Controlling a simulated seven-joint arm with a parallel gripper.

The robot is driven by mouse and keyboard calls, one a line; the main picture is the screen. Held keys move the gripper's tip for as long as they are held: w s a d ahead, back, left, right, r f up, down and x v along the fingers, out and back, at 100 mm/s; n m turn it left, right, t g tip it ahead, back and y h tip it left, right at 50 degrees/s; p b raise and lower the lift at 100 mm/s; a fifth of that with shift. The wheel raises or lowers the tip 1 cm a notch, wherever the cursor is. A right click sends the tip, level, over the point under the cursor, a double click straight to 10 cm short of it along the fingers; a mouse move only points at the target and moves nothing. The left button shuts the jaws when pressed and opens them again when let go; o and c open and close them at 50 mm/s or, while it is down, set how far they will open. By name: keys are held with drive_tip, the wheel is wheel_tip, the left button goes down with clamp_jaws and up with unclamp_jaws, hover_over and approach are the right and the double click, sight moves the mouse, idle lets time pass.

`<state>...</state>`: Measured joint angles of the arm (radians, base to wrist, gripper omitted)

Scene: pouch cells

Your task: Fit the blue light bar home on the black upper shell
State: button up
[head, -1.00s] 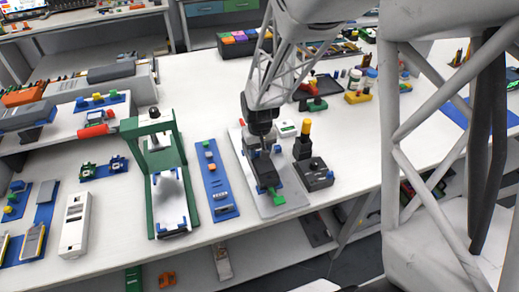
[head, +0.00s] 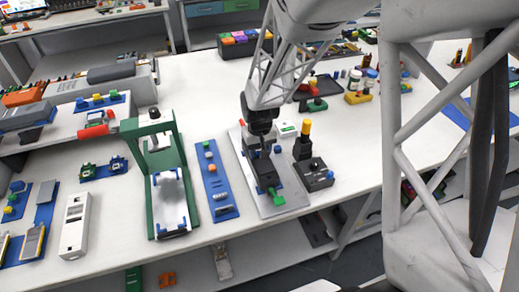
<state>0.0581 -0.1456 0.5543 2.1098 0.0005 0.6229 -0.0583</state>
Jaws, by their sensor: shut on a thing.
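The black upper shell (head: 267,179) lies on a grey fixture plate (head: 285,206) in the middle of the bench, with a green part (head: 278,198) at its near end. My gripper (head: 263,153) points down over the far end of the shell, close to it. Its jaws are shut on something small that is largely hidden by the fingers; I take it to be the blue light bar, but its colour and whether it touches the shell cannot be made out.
A blue strip tray (head: 221,202) with small parts lies left of the plate, and a green press frame (head: 152,228) stands further left. A dark box (head: 314,174) with a blue knob sits close on the right, with a yellow-topped black post (head: 304,138) behind it.

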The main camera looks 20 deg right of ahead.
sight(259, 152)
drive_tip(key=shift+f, duration=0.1)
drive_tip(key=o, duration=1)
drive_tip(key=shift+r, duration=3.9)
